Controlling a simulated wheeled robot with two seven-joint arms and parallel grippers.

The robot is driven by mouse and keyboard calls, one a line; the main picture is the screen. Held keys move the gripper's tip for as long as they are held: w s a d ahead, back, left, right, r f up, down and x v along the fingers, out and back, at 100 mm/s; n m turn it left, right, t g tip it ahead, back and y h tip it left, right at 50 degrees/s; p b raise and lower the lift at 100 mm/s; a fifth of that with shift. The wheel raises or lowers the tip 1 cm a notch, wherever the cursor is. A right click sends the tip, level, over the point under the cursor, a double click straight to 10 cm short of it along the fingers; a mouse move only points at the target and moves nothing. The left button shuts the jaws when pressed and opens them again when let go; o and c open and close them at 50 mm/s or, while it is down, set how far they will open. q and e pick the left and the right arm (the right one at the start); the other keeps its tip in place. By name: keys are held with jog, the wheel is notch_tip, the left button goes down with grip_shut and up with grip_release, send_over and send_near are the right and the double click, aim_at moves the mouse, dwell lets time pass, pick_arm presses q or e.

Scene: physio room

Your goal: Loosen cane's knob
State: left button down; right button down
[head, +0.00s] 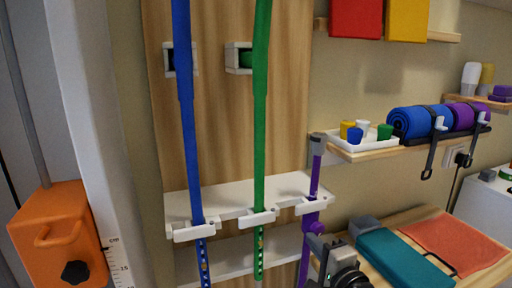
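A purple cane (315,177) with a grey top stands upright in the right-hand white holder of a wall rack. A small purple knob (316,228) shows on the cane's side below the rack shelf. My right gripper (318,246), dark and grey, comes in from the bottom edge, just below the knob and close to the cane's lower part. Its fingers are small and partly hidden, so I cannot tell whether they touch the cane or how far apart they are. My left gripper is not in view.
Long blue (187,110) and green (260,110) poles with holes near their lower ends stand in the white rack (235,203). A wooden bench (398,220) with teal and orange folded pieces lies right of my gripper.

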jog(key=shift+f, duration=0.1)
dwell(0.5)
jog(key=p+v, duration=0.2)
jog(key=v, duration=0.4)
jog(key=shift+a, duration=0.35)
jog(key=shift+s+f, duration=0.15)
